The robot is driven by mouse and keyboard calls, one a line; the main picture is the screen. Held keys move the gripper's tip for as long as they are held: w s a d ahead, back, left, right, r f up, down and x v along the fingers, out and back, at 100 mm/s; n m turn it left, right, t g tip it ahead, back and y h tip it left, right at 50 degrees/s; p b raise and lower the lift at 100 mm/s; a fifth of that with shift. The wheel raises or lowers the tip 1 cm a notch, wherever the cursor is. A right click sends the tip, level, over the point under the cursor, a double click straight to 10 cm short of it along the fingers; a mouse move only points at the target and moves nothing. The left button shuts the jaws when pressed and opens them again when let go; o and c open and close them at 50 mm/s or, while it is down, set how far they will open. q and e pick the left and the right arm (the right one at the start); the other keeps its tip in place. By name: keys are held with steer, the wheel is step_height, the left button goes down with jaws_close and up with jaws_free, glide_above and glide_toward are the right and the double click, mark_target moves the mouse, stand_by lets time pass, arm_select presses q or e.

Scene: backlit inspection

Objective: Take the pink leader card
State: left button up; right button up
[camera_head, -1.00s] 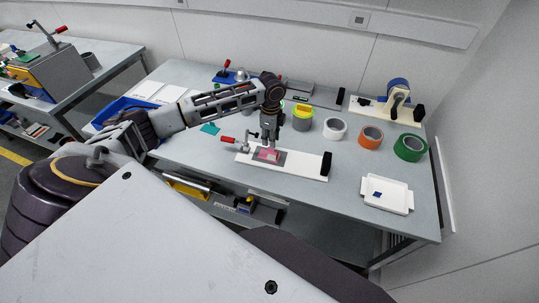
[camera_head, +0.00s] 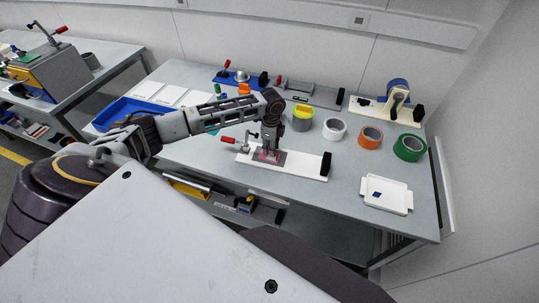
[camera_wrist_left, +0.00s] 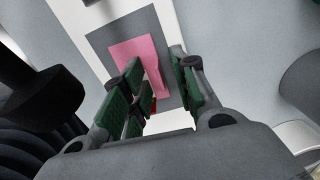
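The pink leader card (camera_head: 267,156) lies flat on a dark grey patch of the white board (camera_head: 305,171) on the table. In the left wrist view the pink card (camera_wrist_left: 136,55) lies beyond my fingertips, its near part partly behind them. My left gripper (camera_head: 269,148) points down over the card, with a gap between its green-padded fingers (camera_wrist_left: 160,95) and nothing visibly gripped. I cannot tell whether the fingertips touch the card. My right gripper is not in view.
A red-handled clamp (camera_head: 231,140) stands at the board's left, and a black block (camera_head: 326,164) at its right end. Rolls of white (camera_head: 335,128), orange (camera_head: 370,136) and green tape (camera_head: 410,147) stand behind and to the right. A white tray (camera_head: 405,197) sits at front right.

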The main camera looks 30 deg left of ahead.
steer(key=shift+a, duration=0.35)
arm_select(q)
steer(key=shift+c, duration=0.4)
jaws_close()
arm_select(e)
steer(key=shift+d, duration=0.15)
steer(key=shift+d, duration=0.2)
